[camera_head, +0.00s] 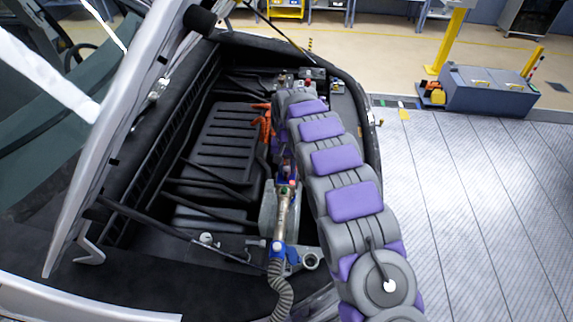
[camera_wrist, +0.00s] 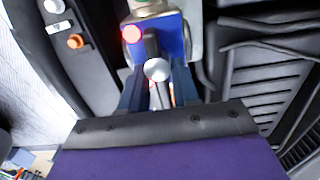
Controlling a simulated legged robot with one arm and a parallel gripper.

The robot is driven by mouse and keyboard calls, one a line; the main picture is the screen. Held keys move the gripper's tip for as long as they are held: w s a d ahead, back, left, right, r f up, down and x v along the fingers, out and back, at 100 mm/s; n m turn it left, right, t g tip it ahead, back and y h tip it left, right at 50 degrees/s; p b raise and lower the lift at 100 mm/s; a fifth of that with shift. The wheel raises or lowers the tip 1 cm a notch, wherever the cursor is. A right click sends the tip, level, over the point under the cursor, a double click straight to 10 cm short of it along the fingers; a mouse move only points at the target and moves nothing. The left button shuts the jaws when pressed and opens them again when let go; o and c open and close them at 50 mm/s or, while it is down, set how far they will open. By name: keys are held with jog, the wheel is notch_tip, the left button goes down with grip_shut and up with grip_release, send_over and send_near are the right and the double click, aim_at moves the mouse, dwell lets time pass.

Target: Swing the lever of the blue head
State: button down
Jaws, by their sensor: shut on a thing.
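The blue head (camera_wrist: 174,36) is at the top middle of the wrist view, with a glowing red light (camera_wrist: 131,34) on its left side. Its lever, a dark stem with a round grey knob (camera_wrist: 157,69), points toward my wrist camera. My gripper (camera_wrist: 158,88) has one dark finger on each side of the lever and is shut on it. The finger contact is partly hidden by the knob. In the head view my purple and grey arm reaches to the far end of the engine bay and hides the gripper.
A nozzle (camera_head: 282,212) with a ribbed grey hose (camera_head: 280,290) stands in the engine bay, left of my arm. Orange cables (camera_head: 262,122) and a black ribbed cover (camera_head: 222,140) lie further left. The raised hood (camera_head: 110,140) bounds the left side.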

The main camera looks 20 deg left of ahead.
aim_at(287, 166)
jog(key=c, duration=0.9)
grip_release()
jog(key=shift+r, duration=0.1)
jog(key=shift+a+r+p, duration=0.15)
jog(key=shift+r+p, duration=0.55)
jog(key=shift+r, duration=7.8)
